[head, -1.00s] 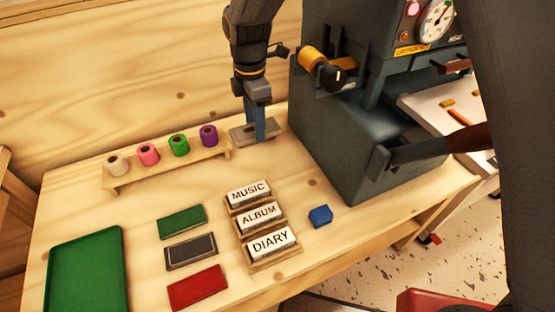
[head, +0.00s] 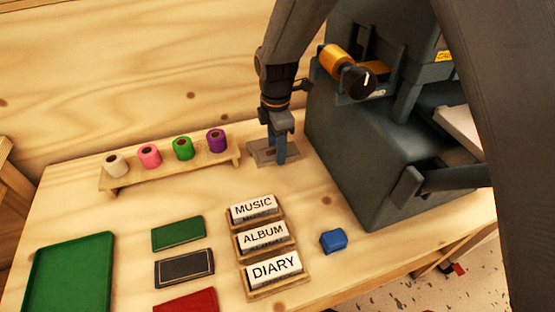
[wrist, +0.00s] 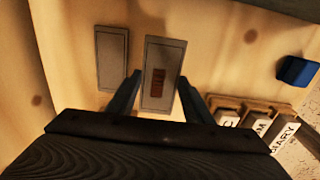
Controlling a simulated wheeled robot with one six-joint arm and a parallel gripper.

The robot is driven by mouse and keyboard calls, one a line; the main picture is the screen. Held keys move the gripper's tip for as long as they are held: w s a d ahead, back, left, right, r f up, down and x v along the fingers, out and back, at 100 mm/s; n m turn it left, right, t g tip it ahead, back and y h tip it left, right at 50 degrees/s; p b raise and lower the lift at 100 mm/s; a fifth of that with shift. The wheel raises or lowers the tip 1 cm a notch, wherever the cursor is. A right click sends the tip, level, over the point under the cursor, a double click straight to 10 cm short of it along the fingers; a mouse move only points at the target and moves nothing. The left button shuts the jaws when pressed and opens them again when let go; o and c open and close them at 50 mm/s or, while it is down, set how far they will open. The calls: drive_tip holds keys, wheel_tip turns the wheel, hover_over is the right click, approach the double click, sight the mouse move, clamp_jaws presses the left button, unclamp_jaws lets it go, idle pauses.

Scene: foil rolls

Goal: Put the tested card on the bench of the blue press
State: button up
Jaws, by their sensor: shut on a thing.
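My gripper (head: 278,158) is low at the back of the wooden bench, beside the dark blue-grey press (head: 350,150). In the wrist view its fingers (wrist: 163,85) stand on both long sides of a grey card with a brown-red mark (wrist: 158,83), shut on it. I cannot tell whether this card is clear of the bench top. A second, plain grey card (wrist: 112,58) lies just left of it in the wrist view. In the head view the grey cards (head: 260,156) are small and partly hidden by the fingers.
A low wooden rack (head: 170,171) holds several coloured foil rolls to the left. In front are a stand (head: 262,292) with MUSIC, ALBUM and DIARY blocks, a blue block (head: 333,240), green, black and red cards, and a green tray (head: 70,270). Bare wood lies between rack and stand.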

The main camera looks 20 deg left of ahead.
sight(277, 167)
drive_tip(key=shift+f+p, duration=0.45)
drive_tip(key=shift+f, duration=1.85)
drive_tip(key=shift+f, duration=0.1)
drive_tip(key=o, duration=1.1)
wheel_tip(277, 167, up, 12)
drive_tip(key=b, duration=0.2)
drive_tip(key=shift+b, duration=0.3)
